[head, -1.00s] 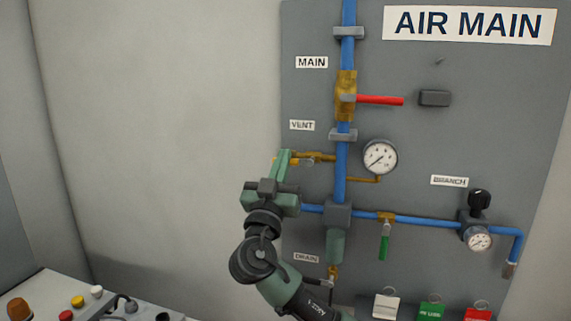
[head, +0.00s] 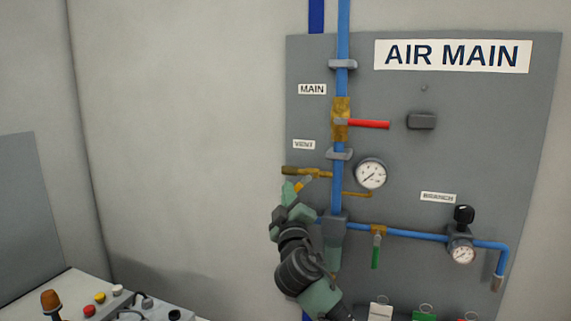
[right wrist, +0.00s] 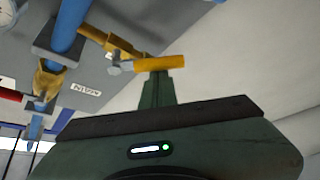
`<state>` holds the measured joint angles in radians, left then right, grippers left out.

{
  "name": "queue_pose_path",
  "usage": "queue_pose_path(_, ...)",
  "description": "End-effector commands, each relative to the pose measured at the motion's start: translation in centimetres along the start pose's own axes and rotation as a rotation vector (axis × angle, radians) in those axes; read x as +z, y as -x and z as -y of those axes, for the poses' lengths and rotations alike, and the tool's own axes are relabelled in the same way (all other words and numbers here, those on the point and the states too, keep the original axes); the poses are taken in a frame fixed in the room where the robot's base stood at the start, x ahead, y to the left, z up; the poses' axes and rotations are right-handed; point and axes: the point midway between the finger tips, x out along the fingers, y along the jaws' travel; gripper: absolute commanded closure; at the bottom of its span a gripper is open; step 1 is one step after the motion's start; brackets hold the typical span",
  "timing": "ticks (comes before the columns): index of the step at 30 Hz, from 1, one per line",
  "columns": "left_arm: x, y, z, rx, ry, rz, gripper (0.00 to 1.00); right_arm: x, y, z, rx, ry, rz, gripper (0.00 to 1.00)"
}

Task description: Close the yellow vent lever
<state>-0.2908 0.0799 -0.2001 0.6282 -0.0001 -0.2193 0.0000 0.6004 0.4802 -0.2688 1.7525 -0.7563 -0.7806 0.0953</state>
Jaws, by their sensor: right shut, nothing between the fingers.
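The yellow vent lever (head: 304,184) is below the brass vent valve (head: 318,174), left of the blue pipe. It slants down and to the left from the valve, its lower end partly hidden by my gripper. The lever (right wrist: 160,62) also shows in the right wrist view, lying across my fingertips. My right gripper (head: 289,190) is shut and empty, with its fingertips at the lever; in the right wrist view the fingers (right wrist: 157,82) look in contact with it or very close. My left gripper is not in view.
The main valve's red lever (head: 368,125) points right above. A gauge (head: 371,173) is right of the vent. A green lever (head: 376,252) hangs on the branch pipe. A console with buttons (head: 100,297) stands lower left. The wall left of the panel is clear.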

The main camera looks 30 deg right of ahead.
Motion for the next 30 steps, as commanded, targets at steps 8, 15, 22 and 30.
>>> queue_pose_path(8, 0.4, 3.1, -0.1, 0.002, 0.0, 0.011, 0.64, 1.3, 0.7, 0.0, -0.111, 0.184, 0.006, 1.0)
queue_pose_path(15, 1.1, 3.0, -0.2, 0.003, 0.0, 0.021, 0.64, 2.4, 1.3, -0.1, -0.105, 0.181, 0.006, 1.0)
queue_pose_path(22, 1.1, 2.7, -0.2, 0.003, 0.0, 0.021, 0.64, 3.0, 1.7, -0.3, -0.104, 0.181, 0.005, 1.0)
queue_pose_path(30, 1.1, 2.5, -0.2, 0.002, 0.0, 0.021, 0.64, 3.4, 1.9, -0.6, -0.105, 0.181, 0.006, 1.0)
